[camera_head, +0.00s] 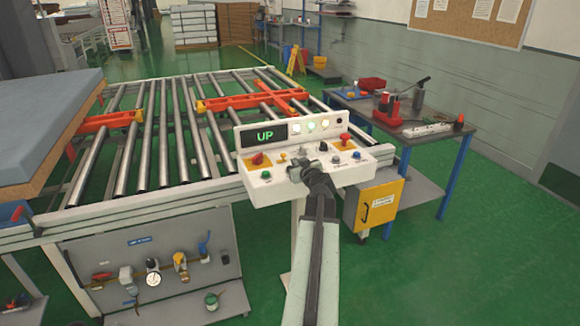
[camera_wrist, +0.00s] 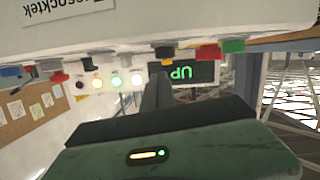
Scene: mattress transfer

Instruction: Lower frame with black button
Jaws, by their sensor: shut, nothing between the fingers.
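The white control panel (camera_head: 310,180) stands at the front corner of the roller table, and its display (camera_head: 265,135) reads "UP" in green. My gripper (camera_head: 305,170) is shut and empty, with its tip over the middle of the panel's buttons. In the wrist view the panel appears upside down, and my narrow gripper tip (camera_wrist: 160,76) points at a black button (camera_wrist: 165,52). I cannot tell whether they touch. In the head view my gripper hides part of the button row. Orange frame bars (camera_head: 250,101) lie among the rollers.
A blue-grey mattress (camera_head: 45,125) lies at the left end of the rollers (camera_head: 165,135). A yellow box (camera_head: 378,203) hangs below the panel at right. A workbench (camera_head: 430,115) with tools stands further right. Green floor is open around it.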

